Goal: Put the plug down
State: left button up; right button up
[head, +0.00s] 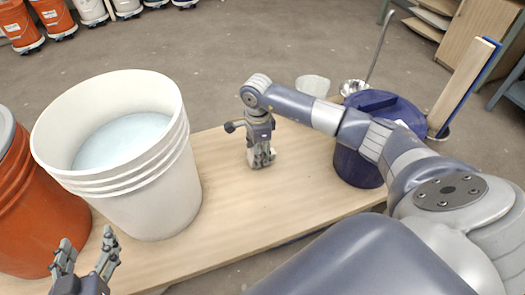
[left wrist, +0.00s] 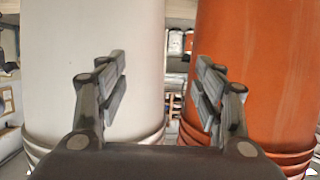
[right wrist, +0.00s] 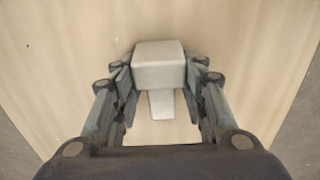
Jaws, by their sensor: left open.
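The plug (right wrist: 158,66) is a pale grey block with a narrower stub, seen in the right wrist view between the fingers of my right gripper (right wrist: 160,82). The finger pads lie against both of its sides. In the head view my right gripper (head: 261,160) points down at the wooden bench (head: 235,205), and its fingers mostly hide the plug. Whether the plug touches the bench I cannot tell. My left gripper (head: 87,245) is open and empty at the lower left, in front of the white bucket (head: 150,195); it also shows in the left wrist view (left wrist: 160,80).
The white bucket holds pale liquid. An orange bucket (head: 40,220) stands left of it. A dark blue bucket (head: 355,165) stands at the bench's right, behind my right arm. A clear cup (head: 312,85) and a metal ladle (head: 353,87) are behind. Bench around the right gripper is bare.

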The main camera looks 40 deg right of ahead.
jog(key=shift+c, duration=0.8)
